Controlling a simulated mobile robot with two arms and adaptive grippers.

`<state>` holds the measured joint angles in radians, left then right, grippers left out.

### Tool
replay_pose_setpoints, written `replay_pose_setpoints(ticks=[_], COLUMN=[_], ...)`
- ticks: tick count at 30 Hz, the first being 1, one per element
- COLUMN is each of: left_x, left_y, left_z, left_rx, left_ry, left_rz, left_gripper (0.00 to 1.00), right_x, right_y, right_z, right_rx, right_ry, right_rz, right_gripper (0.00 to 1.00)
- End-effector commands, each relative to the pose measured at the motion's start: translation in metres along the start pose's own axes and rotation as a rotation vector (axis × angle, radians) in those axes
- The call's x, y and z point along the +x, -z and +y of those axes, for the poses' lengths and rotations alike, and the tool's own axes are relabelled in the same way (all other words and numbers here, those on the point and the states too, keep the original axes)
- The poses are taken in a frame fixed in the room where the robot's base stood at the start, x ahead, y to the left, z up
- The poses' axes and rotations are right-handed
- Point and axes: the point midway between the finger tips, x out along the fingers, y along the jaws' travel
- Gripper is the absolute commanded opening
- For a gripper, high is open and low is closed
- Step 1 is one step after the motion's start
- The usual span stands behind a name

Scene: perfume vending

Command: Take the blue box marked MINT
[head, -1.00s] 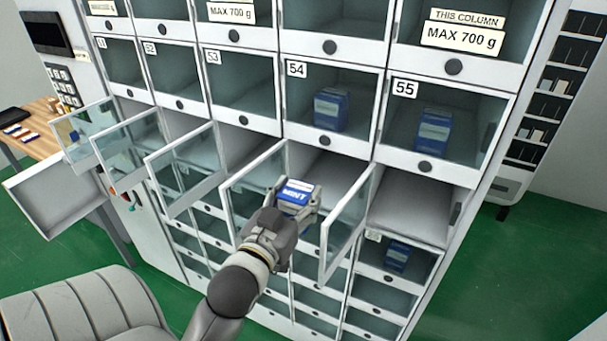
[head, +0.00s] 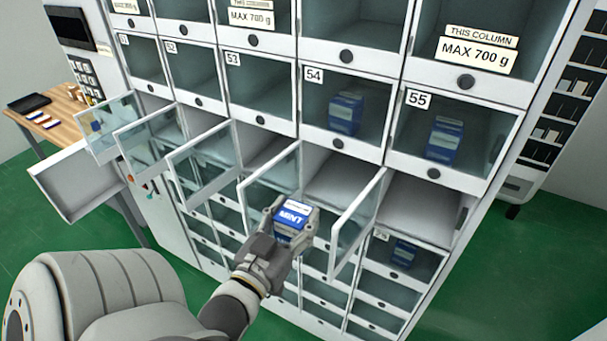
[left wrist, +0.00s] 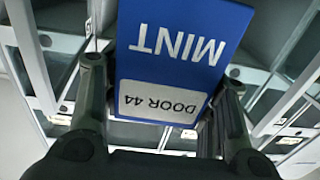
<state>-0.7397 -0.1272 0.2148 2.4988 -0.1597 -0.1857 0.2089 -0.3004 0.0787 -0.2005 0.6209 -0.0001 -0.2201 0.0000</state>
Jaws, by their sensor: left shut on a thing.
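The blue box marked MINT (head: 291,222) is held in my left gripper (head: 290,232), in front of the vending cabinet. In the left wrist view the blue box (left wrist: 172,45) fills the middle, upside down in the picture, with MINT and a white label reading DOOR 44. The two fingers of my left gripper (left wrist: 163,112) stand on either side of it. In the head view the box is between open glass doors, outside the compartments. My right gripper is in neither view.
Several glass doors stand open in one row, one (head: 357,222) just right of the box and another (head: 268,187) behind it to the left. Blue boxes stand behind closed doors 54 (head: 346,112) and 55 (head: 444,140). A wooden table (head: 62,116) is at the far left.

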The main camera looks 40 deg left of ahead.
Motion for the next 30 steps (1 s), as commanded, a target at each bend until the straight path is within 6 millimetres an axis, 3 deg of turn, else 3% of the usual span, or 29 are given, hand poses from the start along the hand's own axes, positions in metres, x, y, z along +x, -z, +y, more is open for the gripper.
replay_pose_setpoints(ticks=[5,15,30], left_x=[-0.028,-0.074,-0.074], left_y=[0.002,0.0,-0.005], left_z=[-0.001,-0.003,0.003], left_rx=[-0.001,0.0,0.0], left_ry=[0.002,0.001,-0.03], left_rz=[-0.005,-0.002,0.005], left_gripper=[0.26,0.26,0.26], right_x=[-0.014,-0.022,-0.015], right_y=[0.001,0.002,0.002], right_z=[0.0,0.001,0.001], right_rx=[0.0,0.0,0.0], right_ry=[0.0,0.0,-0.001], right_rz=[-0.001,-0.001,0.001], right_gripper=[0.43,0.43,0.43])
